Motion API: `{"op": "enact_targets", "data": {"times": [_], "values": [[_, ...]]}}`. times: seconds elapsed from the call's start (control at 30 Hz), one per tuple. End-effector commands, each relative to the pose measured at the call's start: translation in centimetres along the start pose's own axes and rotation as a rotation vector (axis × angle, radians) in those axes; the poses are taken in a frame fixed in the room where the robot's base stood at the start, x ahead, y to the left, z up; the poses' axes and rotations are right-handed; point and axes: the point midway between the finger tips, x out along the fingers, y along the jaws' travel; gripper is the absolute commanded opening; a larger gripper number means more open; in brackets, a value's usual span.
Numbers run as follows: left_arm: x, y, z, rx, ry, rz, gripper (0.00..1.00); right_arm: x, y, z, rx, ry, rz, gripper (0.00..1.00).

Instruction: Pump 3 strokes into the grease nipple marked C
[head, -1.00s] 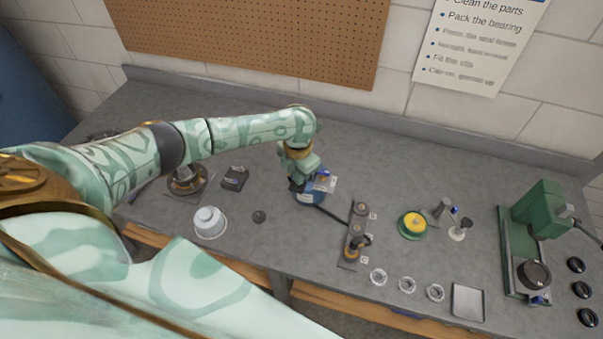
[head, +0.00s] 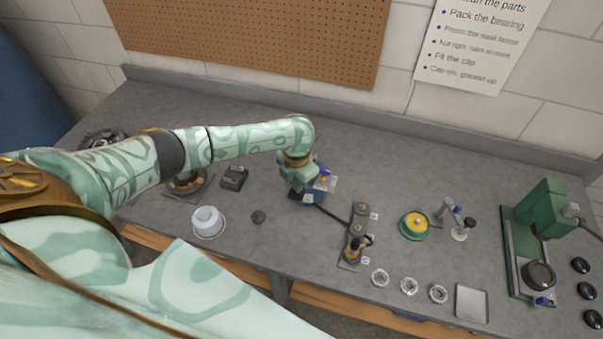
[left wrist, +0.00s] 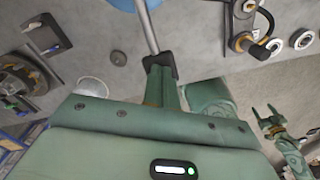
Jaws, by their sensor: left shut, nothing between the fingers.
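My left gripper (head: 298,191) is shut and empty, at the blue grease pump (head: 314,200) at the middle of the bench. In the left wrist view, a grey rod (left wrist: 148,28) runs up from the dark fingertip area (left wrist: 160,68); I cannot tell if they touch. A dark hose (head: 332,214) runs from the pump to a block with nipples (head: 359,225). A brass-and-black coupler (head: 353,250) is at the block's near end. White tags stand beside the block, their letters too small to read. My right gripper (left wrist: 268,120) shows small in the left wrist view, fingers apart.
A white bowl (head: 208,222) and a dark puck (head: 258,217) lie left of the pump. The bench behind the pump is clear.

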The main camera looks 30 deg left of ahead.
Motion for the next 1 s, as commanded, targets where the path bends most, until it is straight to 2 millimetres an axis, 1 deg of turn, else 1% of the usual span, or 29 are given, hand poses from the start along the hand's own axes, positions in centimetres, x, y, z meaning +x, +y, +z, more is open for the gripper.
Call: {"op": "enact_targets", "data": {"times": [0.03, 0.2, 0.6, 0.97, 1.0], "values": [[0.6, 0.0, -0.1, 0.0, 0.001, 0.0, 0.0, 0.4, 0.0, 0.1, 0.0, 0.0, 0.0, 0.66], [1.4, -0.1, -0.2, 0.0, 0.001, 0.0, 0.0, 1.0, 0.0, 0.1, 0.0, -0.001, 0.0, 0.66], [1.5, -0.1, -0.2, 0.0, 0.001, -0.001, 0.0, 1.0, 0.0, 0.2, 0.0, -0.001, 0.0, 0.66], [3.6, -0.1, -0.1, -0.001, 0.001, -0.001, 0.0, 2.7, -0.1, 0.4, 0.0, -0.002, 0.0, 0.66], [3.5, -0.1, -0.1, -0.001, 0.001, -0.001, 0.0, 2.6, -0.1, 0.4, 0.0, -0.002, 0.0, 0.66]]}}
